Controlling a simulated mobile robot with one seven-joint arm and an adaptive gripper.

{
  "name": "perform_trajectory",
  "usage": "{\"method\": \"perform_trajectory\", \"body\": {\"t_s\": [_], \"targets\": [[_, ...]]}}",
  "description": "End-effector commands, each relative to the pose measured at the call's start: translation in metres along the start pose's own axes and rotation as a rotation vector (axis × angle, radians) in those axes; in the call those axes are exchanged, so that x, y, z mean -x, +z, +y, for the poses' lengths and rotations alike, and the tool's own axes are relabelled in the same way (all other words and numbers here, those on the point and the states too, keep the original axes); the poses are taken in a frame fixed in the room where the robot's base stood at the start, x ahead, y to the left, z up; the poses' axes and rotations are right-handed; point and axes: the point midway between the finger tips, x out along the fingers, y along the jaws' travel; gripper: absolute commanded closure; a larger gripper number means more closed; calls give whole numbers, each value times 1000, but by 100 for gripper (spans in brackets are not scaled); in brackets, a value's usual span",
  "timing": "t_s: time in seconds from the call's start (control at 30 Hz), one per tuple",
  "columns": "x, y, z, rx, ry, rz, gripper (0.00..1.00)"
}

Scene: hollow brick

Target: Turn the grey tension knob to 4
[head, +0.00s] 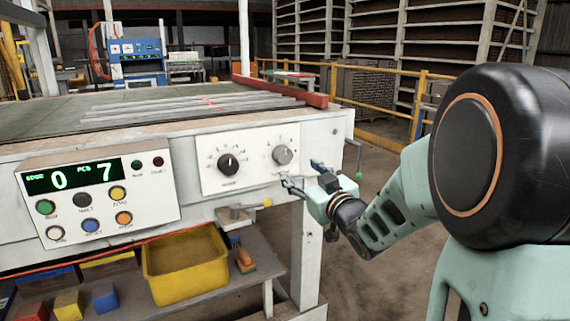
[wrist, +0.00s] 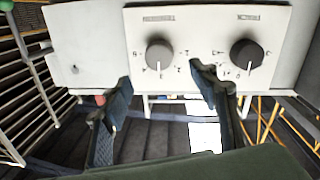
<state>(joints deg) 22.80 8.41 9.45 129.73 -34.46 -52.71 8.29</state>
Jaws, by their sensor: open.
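The grey tension knob (head: 282,155) is the right one of two knobs on a white dial panel on the machine's front. In the wrist view the lighter grey knob (wrist: 159,54) is on the left, with a pale pointer mark at its lower edge. The dial numbers are too small to read surely. My gripper (head: 302,174) is open, just below and to the right of the grey knob. In the wrist view its two fingers (wrist: 161,80) are spread below the knob, apart from it, with nothing between them.
A darker knob (head: 228,163) sits left of the grey one. A panel with a green display (head: 77,178) and several coloured buttons is further left. A small green-tipped lever (head: 358,176) is right of my gripper. A yellow bin (head: 185,266) stands below.

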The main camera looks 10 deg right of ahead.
Motion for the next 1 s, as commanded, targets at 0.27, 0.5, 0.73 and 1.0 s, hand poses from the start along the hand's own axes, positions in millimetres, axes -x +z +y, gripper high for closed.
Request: {"method": "perform_trajectory", "body": {"t_s": [0.27, 0.5, 0.73, 1.0], "targets": [[-49, 2, -1, 0, 0, 1, 46], [-85, 0, 0, 2, 1, 1, 46], [-99, -1, 1, 2, 3, 0, 46], [-100, -1, 1, 2, 3, 0, 46]]}}
